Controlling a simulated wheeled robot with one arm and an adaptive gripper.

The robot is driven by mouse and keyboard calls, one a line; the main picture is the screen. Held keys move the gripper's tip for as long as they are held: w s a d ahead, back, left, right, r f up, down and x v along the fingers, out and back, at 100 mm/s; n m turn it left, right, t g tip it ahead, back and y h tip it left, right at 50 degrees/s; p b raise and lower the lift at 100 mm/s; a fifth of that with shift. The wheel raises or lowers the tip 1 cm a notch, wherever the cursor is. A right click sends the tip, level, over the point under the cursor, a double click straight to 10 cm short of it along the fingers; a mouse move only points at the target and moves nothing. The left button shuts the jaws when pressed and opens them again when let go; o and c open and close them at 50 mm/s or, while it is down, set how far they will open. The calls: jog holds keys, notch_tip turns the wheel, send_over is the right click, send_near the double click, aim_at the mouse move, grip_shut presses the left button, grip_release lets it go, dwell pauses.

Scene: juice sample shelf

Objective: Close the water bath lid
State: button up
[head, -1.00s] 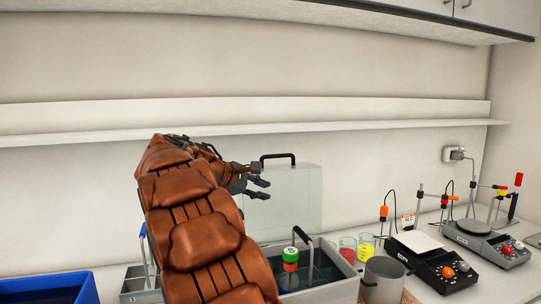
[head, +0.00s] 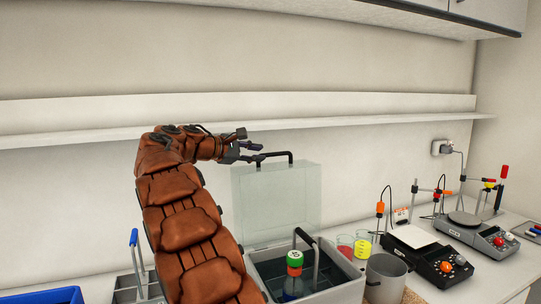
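The water bath (head: 350,285) is a grey box on the bench, open at the top. Its clear lid (head: 277,200) stands upright at the back, with a dark handle (head: 277,154) on its top edge. My gripper (head: 257,152) is at the left end of this handle, with its fingers apart. I cannot tell whether a finger touches the handle. A bottle with a green cap and red band (head: 294,262) stands in the bath beside a dark upright handle (head: 308,237). My arm hides the bath's left side.
Beakers with red (head: 345,245) and yellow (head: 362,247) contents and a metal pot (head: 385,278) stand right of the bath. Two stirrer plates (head: 425,250) (head: 478,232) are farther right. A shelf (head: 330,121) runs along the wall above the lid. A blue bin (head: 45,296) is at lower left.

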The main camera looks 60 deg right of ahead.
aim_at(273, 155)
jog(key=p+x, duration=0.1)
jog(key=x, duration=0.6)
jog(key=shift+w, duration=0.1)
grip_shut()
dwell(0.4)
